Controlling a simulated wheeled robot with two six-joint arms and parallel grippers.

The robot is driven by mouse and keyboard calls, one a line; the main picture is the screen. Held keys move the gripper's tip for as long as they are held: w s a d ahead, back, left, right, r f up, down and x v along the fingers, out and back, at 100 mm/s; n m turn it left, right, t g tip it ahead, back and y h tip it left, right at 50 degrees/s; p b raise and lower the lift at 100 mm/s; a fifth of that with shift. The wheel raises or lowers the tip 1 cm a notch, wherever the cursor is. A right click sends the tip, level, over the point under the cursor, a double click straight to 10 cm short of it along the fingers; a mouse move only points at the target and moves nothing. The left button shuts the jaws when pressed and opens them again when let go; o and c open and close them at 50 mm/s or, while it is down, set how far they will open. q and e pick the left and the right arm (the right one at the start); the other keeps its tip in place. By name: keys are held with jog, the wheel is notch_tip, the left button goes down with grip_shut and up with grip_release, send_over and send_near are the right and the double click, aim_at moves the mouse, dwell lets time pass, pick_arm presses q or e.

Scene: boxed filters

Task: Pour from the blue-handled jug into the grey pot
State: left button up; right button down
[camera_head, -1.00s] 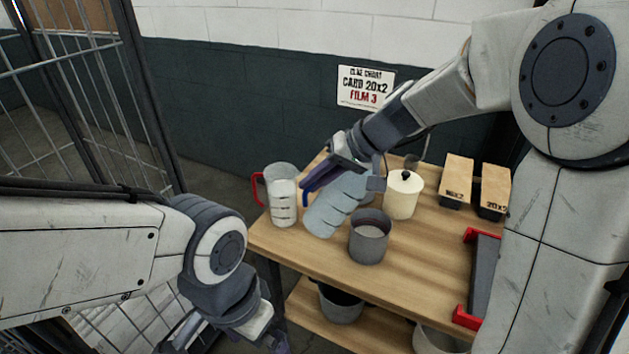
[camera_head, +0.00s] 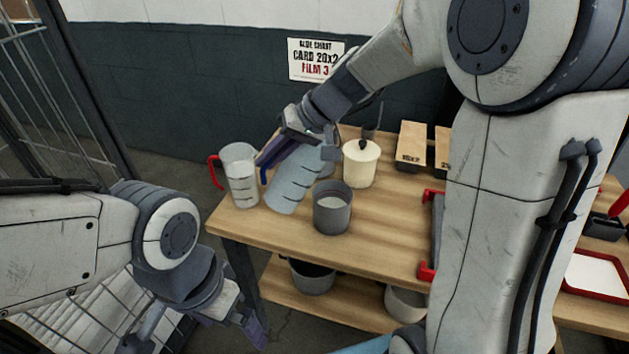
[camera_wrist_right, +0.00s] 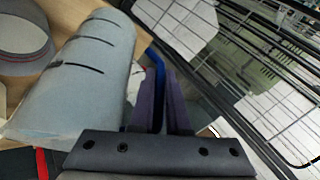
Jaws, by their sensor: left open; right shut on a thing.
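The blue-handled jug (camera_head: 292,182) is a translucent jug with dark marks, tilted, just left of the grey pot. My right gripper (camera_head: 268,160) is shut on its blue handle; the jug also shows in the right wrist view (camera_wrist_right: 85,80), beside the fingers (camera_wrist_right: 160,105). The grey pot (camera_head: 332,216) stands upright on the table with a pale content inside. I cannot tell whether the jug's base touches the table. My left gripper (camera_head: 200,345) is open and empty, low at the left, away from the table.
A red-handled jug (camera_head: 241,178) stands left of the held jug. A cream lidded pot (camera_head: 360,164) stands behind the grey pot. Boxes (camera_head: 411,146) stand at the back right. The table (camera_head: 385,225) is clear right of the grey pot. A wire cage stands at the left.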

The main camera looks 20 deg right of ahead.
jog(key=shift+w+d+r+m+y+b, duration=0.15)
jog(key=shift+y+b, duration=0.4)
jog(key=shift+b, duration=0.45)
jog(key=shift+s+d+r+m+y+b, duration=0.15)
jog(key=shift+y+b, duration=0.4)
jog(key=shift+b, duration=0.45)
dwell(6.0)
